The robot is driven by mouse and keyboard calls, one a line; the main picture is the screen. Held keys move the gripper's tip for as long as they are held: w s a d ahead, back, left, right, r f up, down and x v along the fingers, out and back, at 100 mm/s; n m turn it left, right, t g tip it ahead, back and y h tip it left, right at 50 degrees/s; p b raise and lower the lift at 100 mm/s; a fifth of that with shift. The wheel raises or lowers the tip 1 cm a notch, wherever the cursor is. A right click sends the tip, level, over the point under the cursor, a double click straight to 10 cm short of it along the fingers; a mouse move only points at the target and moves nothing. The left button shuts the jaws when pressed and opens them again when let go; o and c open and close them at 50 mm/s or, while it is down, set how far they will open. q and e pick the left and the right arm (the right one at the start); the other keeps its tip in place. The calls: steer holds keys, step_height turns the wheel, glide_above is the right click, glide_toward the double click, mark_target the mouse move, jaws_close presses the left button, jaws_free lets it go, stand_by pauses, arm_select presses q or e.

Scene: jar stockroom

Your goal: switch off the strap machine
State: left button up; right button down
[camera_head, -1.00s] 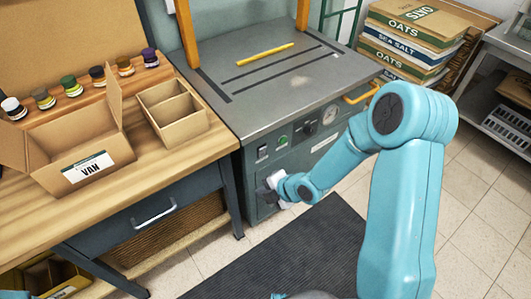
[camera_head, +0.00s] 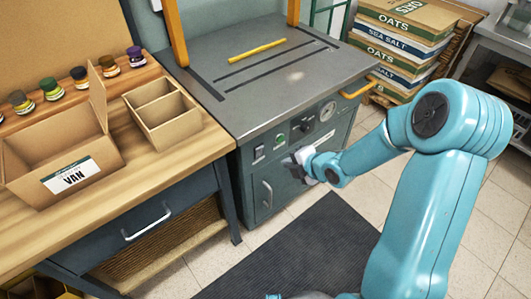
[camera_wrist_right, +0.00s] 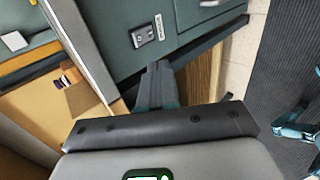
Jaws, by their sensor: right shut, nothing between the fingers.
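The strap machine (camera_head: 262,88) stands in the middle of the head view, a grey-topped cabinet with orange posts. Its front panel carries a pale rocker switch (camera_head: 258,152), a green button (camera_head: 280,139), a dark knob (camera_head: 305,126) and a round gauge (camera_head: 327,111). My right gripper (camera_head: 297,161) is shut and empty in front of the panel, just below and right of the green button; I cannot tell whether it touches. In the right wrist view its dark fingers (camera_wrist_right: 155,84) point toward a dark teal face with a black switch-like part (camera_wrist_right: 143,36). My left gripper is not in view.
Sacks (camera_head: 405,35) are stacked behind right. A dark mat (camera_head: 300,250) covers floor before the machine. A yellow bar (camera_head: 257,51) lies on the machine top.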

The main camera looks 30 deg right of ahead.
mark_target(260, 148)
steer(key=shift+w+a+r+x, duration=0.1)
steer(key=shift+w+r+x, duration=0.3)
steer(key=shift+x, duration=1.65)
steer(key=shift+w+a+r+x, duration=0.1)
steer(key=shift+w+r+x, duration=0.2)
steer(key=shift+x, duration=1.75)
steer(key=shift+w+r+x, duration=0.3)
steer(key=shift+r+x, duration=0.15)
steer(key=shift+x, duration=1.65)
steer(key=shift+w+b, duration=0.35)
steer(key=shift+b, duration=0.25)
steer(key=shift+r+p, duration=0.15)
steer(key=shift+p, duration=0.15)
steer(key=shift+r, duration=0.1)
steer(key=shift+s+r, duration=0.1)
steer(key=shift+r, duration=0.6)
